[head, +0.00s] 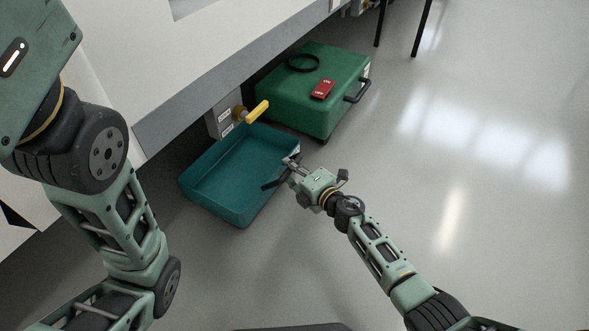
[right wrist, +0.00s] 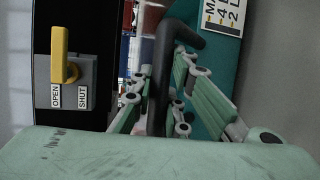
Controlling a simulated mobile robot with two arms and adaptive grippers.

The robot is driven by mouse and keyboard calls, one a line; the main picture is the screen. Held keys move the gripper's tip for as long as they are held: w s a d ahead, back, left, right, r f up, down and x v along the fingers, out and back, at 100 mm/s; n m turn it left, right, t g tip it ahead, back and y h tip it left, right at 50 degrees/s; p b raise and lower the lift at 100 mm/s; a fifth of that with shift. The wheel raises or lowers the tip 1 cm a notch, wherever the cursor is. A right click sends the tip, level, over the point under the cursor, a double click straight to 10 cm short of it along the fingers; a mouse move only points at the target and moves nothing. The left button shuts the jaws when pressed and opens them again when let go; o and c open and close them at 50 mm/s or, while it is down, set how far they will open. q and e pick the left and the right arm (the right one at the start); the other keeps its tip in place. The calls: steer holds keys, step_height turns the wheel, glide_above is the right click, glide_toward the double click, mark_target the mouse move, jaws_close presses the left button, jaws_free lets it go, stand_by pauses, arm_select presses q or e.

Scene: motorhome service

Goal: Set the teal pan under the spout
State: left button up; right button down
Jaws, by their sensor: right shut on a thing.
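The teal pan (head: 215,172) is an open rectangular tray, seen in the head view below the side of the white vehicle. Its far edge is close to the drain valve (head: 238,113) with a yellow lever (head: 257,111); the spout's mouth is not clearly visible. My right gripper (head: 284,172) is at the pan's right end, shut on its black handle. In the right wrist view the black handle (right wrist: 157,90) runs between the fingers, beside the pan's teal wall (right wrist: 205,85). I cannot tell whether the pan touches the floor. My left arm shows, but its gripper does not.
A green case (head: 335,80) stands just behind the pan, with a black ring (head: 303,62) and a red tag (head: 323,89) on top. The floor (head: 470,190) to the right is clear.

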steer(key=c, duration=1.7)
jaws_free()
steer(key=v, duration=1.2)
steer(key=shift+r, duration=0.1)
